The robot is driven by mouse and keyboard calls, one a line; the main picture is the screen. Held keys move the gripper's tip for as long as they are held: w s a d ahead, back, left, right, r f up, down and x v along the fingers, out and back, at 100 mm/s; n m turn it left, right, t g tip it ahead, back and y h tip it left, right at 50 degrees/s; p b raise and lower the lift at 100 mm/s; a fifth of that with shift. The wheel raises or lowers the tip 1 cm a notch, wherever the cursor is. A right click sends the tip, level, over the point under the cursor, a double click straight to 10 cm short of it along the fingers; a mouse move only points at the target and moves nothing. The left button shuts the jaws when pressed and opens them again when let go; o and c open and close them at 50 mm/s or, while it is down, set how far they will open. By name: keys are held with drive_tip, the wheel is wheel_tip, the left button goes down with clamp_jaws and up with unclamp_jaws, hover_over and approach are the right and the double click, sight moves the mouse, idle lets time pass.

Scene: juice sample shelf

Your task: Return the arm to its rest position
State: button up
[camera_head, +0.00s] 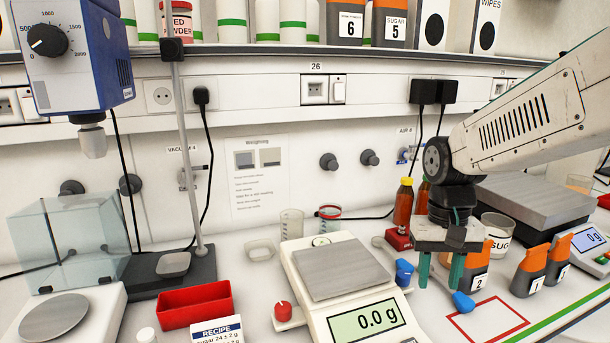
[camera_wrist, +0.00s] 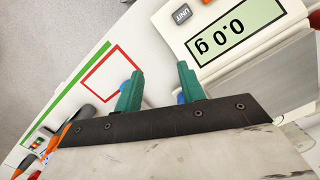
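My gripper (camera_head: 439,271) hangs from my arm on the right side of the head view, fingers pointing down, just right of the scale. Its two green fingers stand apart with nothing visible between them. In the wrist view the gripper (camera_wrist: 160,88) also shows its green fingers spread, with white bench and a bit of something blue behind them. My arm reaches in from the right edge of the head view.
A scale (camera_head: 362,318) reading 0.0 g stands left of my gripper. Orange-capped bottle 2 (camera_head: 478,268), a sugar cup (camera_head: 497,232) and juice bottles (camera_head: 403,205) stand close around it. A red tray (camera_head: 195,303) lies left.

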drive_tip(key=s+d+r+t, duration=0.1)
drive_tip(key=s+r, duration=0.1)
drive_tip(key=s, duration=0.7)
drive_tip(key=s+d+r+n+t, duration=0.1)
drive_tip(key=s+r, duration=0.1)
drive_tip(key=s, duration=0.7)
drive_tip(key=shift+s+r+t, duration=0.2)
drive_tip(key=shift+s+t, duration=0.05)
drive_tip(key=shift+t, duration=0.15)
